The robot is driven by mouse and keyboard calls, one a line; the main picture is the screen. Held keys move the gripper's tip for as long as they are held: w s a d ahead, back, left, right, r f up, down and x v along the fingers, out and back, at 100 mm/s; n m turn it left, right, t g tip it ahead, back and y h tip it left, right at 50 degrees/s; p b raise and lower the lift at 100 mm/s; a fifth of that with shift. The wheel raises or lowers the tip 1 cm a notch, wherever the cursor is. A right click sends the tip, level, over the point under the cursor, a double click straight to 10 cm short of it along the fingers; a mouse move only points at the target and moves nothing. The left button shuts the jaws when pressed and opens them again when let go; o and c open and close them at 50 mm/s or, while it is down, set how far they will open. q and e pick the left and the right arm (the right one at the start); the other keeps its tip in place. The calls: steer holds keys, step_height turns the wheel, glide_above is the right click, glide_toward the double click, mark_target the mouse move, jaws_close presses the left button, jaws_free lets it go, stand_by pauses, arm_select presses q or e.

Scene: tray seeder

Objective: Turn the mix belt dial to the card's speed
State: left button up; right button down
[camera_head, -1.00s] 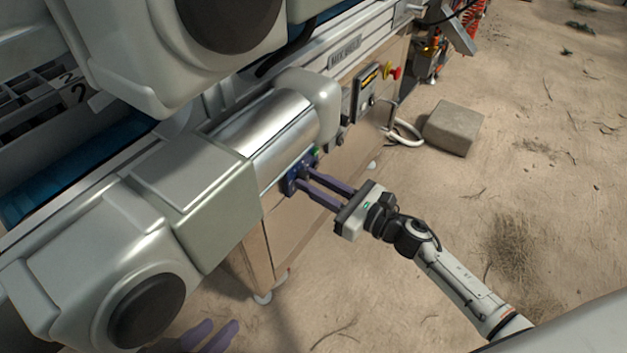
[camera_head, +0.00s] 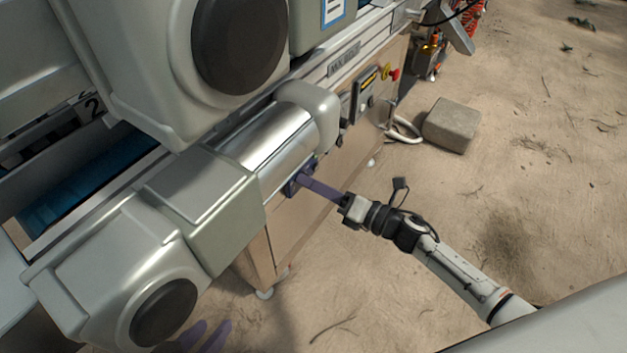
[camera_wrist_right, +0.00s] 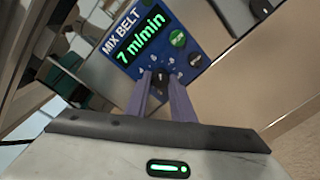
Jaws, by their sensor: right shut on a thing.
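The blue mix belt panel (camera_wrist_right: 150,45) shows "7 m/min" in green in the right wrist view. Its black dial (camera_wrist_right: 160,88) is between the fingers of my right gripper (camera_wrist_right: 160,80), which is shut on it. In the head view the right gripper (camera_head: 303,181) reaches the panel (camera_head: 291,187) on the machine's side; the dial is hidden there. A white card with a blue border (camera_head: 335,9) is cut off at the top edge, its writing too small to read. My left gripper (camera_head: 204,336) shows only two purple fingers, apart and empty, at the bottom left.
The grey machine housing (camera_head: 220,215) fills the left side. A control box (camera_head: 366,90) with a red knob (camera_head: 395,74) is further along its side. A stone block (camera_head: 452,125) lies on the sandy ground. The ground to the right is open.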

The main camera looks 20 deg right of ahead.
steer(key=shift+m+p, duration=0.3)
steer(key=shift+m, duration=0.7)
steer(key=c, duration=1.5)
jaws_free()
steer(key=shift+s+d, duration=0.1)
